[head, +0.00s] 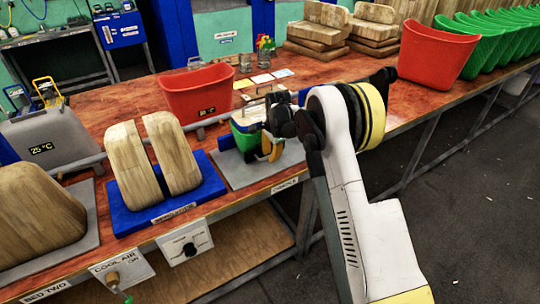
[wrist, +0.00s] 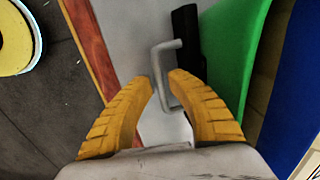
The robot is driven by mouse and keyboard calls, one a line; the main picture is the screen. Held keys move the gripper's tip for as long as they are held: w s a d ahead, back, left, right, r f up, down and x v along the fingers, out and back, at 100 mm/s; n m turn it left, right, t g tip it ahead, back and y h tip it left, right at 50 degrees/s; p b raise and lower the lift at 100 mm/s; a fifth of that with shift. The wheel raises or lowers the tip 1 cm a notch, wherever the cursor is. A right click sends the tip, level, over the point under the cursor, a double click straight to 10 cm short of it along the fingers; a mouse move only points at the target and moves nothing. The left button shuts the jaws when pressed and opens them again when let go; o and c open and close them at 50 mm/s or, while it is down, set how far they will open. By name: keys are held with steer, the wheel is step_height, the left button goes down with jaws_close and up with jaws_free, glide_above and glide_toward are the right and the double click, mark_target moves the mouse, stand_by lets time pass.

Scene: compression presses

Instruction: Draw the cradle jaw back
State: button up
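A grey U-shaped handle (wrist: 159,66) on a black block (wrist: 186,45) shows in the wrist view. A green curved piece (wrist: 232,45) stands beside the block; I take these to be the cradle jaw's parts, but cannot tell which one slides. In the head view the green piece (head: 243,142) is on a grey base plate, partly hidden by my wrist. My gripper (wrist: 164,78) has its two yellow fingers apart, with the handle bar between or just beyond the tips. I cannot tell if they touch it. In the head view my gripper (head: 272,150) is mostly hidden by my arm.
Wooden blocks stand on a blue plate (head: 205,200) to the left. A red bin (head: 198,92) is behind. Another red bin (head: 435,52) and several green bins (head: 485,50) stand at the right. The table edge is near the gripper, with open floor beyond.

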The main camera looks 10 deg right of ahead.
jaws_close()
steer(key=shift+s, duration=0.15)
steer(key=s+d, duration=0.1)
steer(key=s, duration=0.2)
steer(key=s+d, duration=0.1)
steer(key=s, duration=0.2)
steer(key=s+d, duration=0.1)
steer(key=s, duration=0.2)
jaws_free()
step_height(320, 180, up, 12)
steer(key=s, duration=0.2)
steer(key=shift+d+f, duration=0.15)
steer(key=shift+d, duration=0.2)
steer(key=shift+s, duration=0.1)
